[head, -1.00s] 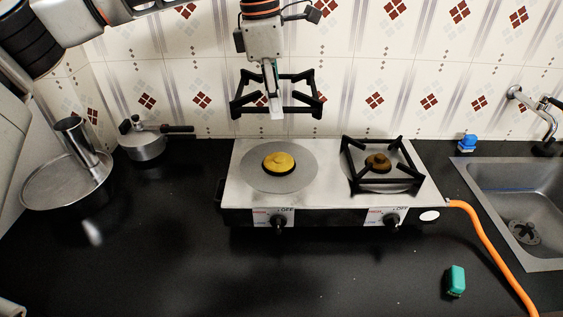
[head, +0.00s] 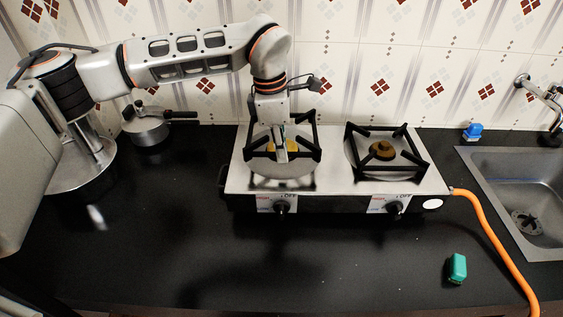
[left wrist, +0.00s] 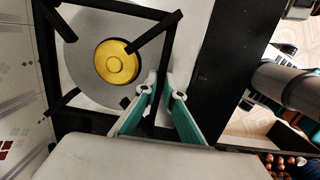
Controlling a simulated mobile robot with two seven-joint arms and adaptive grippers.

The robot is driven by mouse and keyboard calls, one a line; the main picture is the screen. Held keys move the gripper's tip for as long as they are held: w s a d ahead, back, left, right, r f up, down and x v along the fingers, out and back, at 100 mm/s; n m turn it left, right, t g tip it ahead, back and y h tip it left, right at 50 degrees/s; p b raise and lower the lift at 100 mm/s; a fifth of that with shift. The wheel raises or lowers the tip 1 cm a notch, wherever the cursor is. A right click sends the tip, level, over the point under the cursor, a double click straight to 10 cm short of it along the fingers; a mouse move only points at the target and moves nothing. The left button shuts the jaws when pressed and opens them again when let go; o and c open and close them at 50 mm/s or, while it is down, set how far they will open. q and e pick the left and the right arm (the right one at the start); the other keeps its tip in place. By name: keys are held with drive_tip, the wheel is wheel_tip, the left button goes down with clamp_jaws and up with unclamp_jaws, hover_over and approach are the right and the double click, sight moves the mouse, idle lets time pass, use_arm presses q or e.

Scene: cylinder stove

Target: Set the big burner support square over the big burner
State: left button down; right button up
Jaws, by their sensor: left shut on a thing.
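The big burner support (head: 312,140), a black square frame with inward prongs, is held by my left gripper (head: 282,157), which is shut on its front bar. The support is over the left burner and seems slightly above the stove top, with a shadow below it. The big burner (head: 271,146) has a yellow cap, partly hidden by my gripper in the head view. In the left wrist view, the yellow cap (left wrist: 117,62) shows inside the support frame (left wrist: 100,7), near its middle. My left fingertips (left wrist: 162,94) pinch the frame's edge there. My right gripper is not in view.
The stove (head: 330,182) has a second black support (head: 418,165) seated over the right burner (head: 382,150). An orange hose (head: 487,230) leaves its right side, towards the sink (head: 525,200). A pot (head: 147,128) stands at the back left. The front counter is mostly clear, except for a green block (head: 457,268).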

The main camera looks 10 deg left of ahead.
sight(282, 173)
use_arm(q)
drive_tip(key=shift+f, duration=2)
drive_tip(key=c, duration=2.2)
unclamp_jaws()
drive_tip(key=shift+f, duration=0.1)
drive_tip(key=r, duration=0.4)
drive_tip(key=a+r, duration=0.1)
drive_tip(key=r, duration=0.7)
drive_tip(key=shift+s+a, duration=0.2)
drive_tip(key=shift+s, duration=0.15)
